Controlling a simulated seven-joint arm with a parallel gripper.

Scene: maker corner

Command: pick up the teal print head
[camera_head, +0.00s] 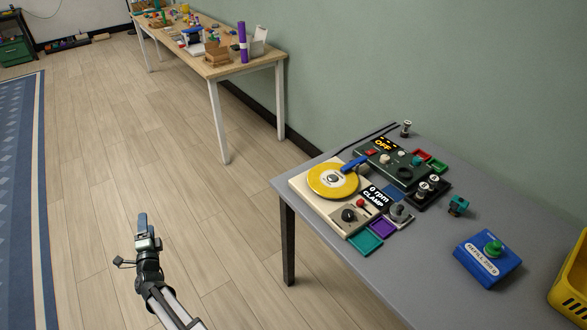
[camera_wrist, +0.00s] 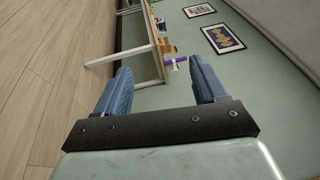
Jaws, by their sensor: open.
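The teal print head (camera_head: 458,205) appears as a small teal and dark block on the grey table, right of the black device and behind the blue box. My gripper (camera_head: 142,222) is over the wood floor, left of the grey table and well apart from the print head. In the wrist view its two blue fingers (camera_wrist: 160,82) are spread with nothing between them. The print head does not show in the wrist view.
The grey table (camera_head: 420,275) holds a yellow turntable (camera_head: 333,180), a dark control box (camera_head: 392,163), a blue box with a green knob (camera_head: 488,258), small coloured trays and a yellow crate (camera_head: 570,285). A cluttered wooden table (camera_head: 262,62) stands farther back along the wall.

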